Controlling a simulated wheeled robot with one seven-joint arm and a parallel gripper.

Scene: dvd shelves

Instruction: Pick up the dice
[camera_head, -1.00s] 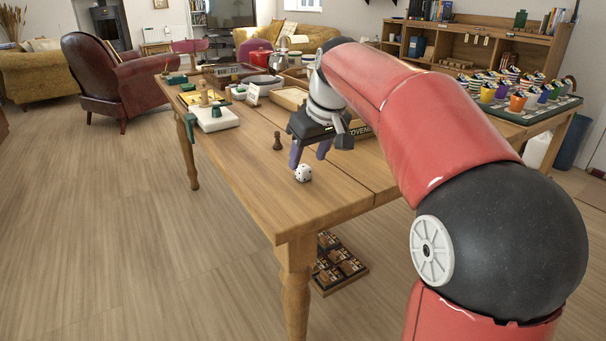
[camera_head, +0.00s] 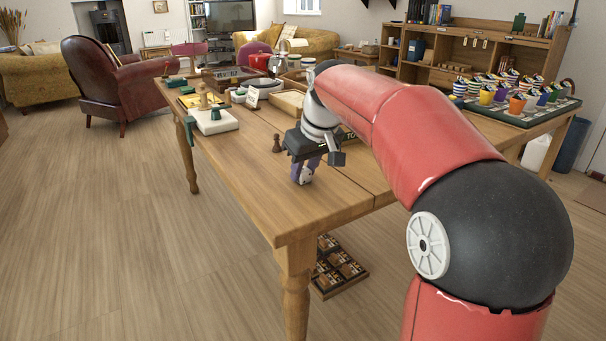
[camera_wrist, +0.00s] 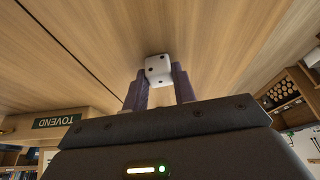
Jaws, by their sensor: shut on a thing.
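The white dice (camera_head: 303,174) with dark pips is at the near end of the wooden table (camera_head: 250,195). In the head view it is mostly hidden by my gripper (camera_head: 305,172), whose purple fingers come down on it from above. In the wrist view the dice (camera_wrist: 158,69) sits between the two purple fingertips (camera_wrist: 159,80), one on each side. My gripper is shut on the dice. Whether the dice touches the tabletop or is slightly above it, I cannot tell.
A dark chess piece (camera_head: 277,144) stands on the table just left of my gripper. A white board with green items (camera_head: 213,121) and several boxes lie farther back. Coloured pots (camera_head: 487,95) stand on a tray at the right. The table's near left area is bare.

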